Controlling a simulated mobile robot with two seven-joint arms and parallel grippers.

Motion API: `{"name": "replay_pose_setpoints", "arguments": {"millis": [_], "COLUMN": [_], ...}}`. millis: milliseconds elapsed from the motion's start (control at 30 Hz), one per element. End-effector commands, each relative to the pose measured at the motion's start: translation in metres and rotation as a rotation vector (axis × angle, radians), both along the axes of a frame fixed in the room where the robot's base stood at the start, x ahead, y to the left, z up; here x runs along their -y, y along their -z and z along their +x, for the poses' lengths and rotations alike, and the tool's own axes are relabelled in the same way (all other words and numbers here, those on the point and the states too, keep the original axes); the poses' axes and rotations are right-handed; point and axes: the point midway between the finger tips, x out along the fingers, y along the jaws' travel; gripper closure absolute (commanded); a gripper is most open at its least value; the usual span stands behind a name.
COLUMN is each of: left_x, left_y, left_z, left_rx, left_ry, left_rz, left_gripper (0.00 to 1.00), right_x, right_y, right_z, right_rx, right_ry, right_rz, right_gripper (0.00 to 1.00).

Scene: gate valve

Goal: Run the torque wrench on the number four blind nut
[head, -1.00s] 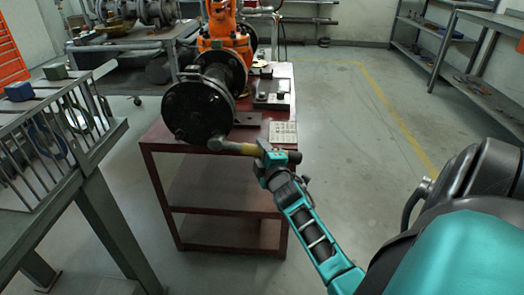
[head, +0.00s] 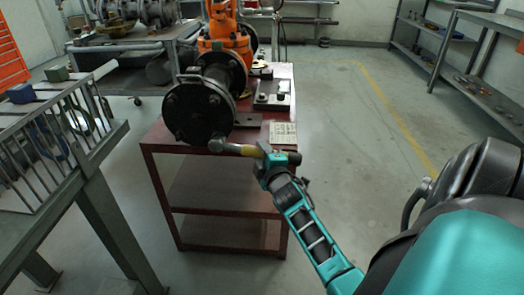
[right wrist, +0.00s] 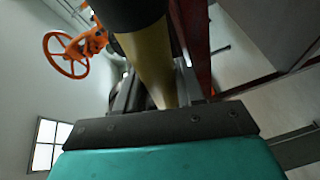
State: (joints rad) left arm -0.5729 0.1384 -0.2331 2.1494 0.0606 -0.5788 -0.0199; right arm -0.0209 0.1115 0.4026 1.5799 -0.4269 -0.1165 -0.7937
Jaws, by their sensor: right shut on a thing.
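The gate valve has an orange body (head: 224,35) and a dark round blind flange (head: 198,110) with several nuts around its face. It lies on the red table. The torque wrench (head: 238,149) has a yellow shaft, and its head is at the lower right of the flange, at or very near a nut there. I cannot tell whether it is seated or which number the nut has. My right gripper (head: 268,165) is shut on the wrench. In the right wrist view the yellow shaft (right wrist: 150,65) runs up from the jaws. My left gripper is not in view.
The red table (head: 165,134) holds a printed sheet (head: 283,133) and a grey block with a dark knob (head: 272,95). A grey rack bench (head: 100,145) stands close at the left. An orange handwheel (right wrist: 66,54) shows in the wrist view. The floor at right is clear.

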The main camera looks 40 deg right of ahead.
Motion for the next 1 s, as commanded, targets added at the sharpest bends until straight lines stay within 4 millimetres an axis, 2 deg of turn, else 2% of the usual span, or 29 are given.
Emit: {"name": "replay_pose_setpoints", "arguments": {"millis": [33, 467, 1000], "left_x": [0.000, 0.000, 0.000], "left_y": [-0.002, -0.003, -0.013], "left_z": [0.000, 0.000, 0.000], "left_rx": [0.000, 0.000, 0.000], "left_ry": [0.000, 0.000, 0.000], "left_rz": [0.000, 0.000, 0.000], "left_gripper": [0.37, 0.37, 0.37], "right_x": [0.000, 0.000, -0.021], "right_y": [-0.006, -0.005, -0.006], "right_z": [0.001, 0.001, -0.016], "right_rx": [0.010, 0.011, 0.010], "right_ry": [-0.001, -0.001, -0.002], "right_rz": [-0.004, -0.004, -0.004], "right_gripper": [1.00, 1.00, 1.00]}}
